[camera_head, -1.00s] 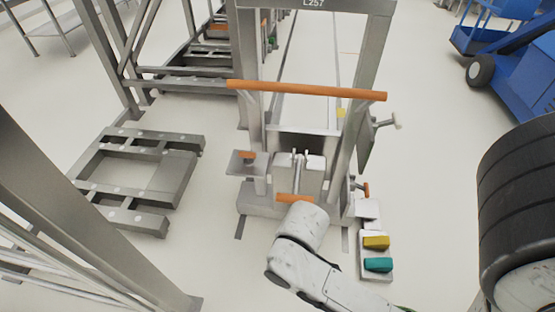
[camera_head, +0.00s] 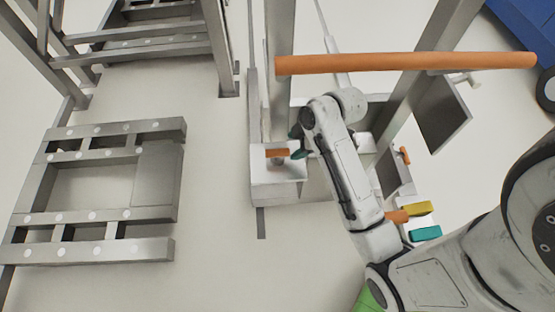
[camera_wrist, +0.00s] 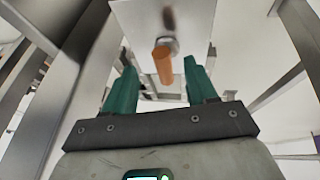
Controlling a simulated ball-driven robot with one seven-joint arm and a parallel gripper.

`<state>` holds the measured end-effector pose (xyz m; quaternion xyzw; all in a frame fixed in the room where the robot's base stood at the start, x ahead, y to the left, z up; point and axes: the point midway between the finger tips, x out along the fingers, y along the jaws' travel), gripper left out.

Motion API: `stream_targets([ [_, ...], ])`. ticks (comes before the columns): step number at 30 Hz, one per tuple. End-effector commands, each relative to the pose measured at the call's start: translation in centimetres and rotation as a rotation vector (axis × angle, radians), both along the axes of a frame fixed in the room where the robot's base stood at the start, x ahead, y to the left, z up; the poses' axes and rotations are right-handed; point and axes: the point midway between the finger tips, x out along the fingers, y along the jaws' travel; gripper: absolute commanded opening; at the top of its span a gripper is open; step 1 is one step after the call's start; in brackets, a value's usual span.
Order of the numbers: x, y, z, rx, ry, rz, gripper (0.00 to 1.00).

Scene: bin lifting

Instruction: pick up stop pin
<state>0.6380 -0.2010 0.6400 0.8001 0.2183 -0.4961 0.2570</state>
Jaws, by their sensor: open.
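The stop pin appears to be the short orange-handled pin (camera_head: 277,153) on a small grey plate (camera_head: 262,176) at the left side of the lift frame. In the wrist view its orange end (camera_wrist: 162,66) shows between my two teal fingers, with its shaft running up to the metal plate (camera_wrist: 190,22). My gripper (camera_head: 297,145) is open and just right of the pin in the head view. The fingers seem apart from the pin on both sides. How deep it sits between them cannot be told.
A long orange bar (camera_head: 405,63) crosses the lift frame above my arm. Grey posts stand around it. Yellow (camera_head: 417,208) and teal (camera_head: 425,233) blocks sit at the lower right. A grey floor frame (camera_head: 100,190) lies left, with free floor between.

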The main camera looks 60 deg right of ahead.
Motion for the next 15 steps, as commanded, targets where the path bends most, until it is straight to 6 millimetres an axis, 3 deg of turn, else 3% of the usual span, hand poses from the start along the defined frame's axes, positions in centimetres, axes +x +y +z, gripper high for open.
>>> stream_targets([
  [15, 2.5, 0.7, -5.2, 0.0, 0.001, -0.001, 0.57],
])
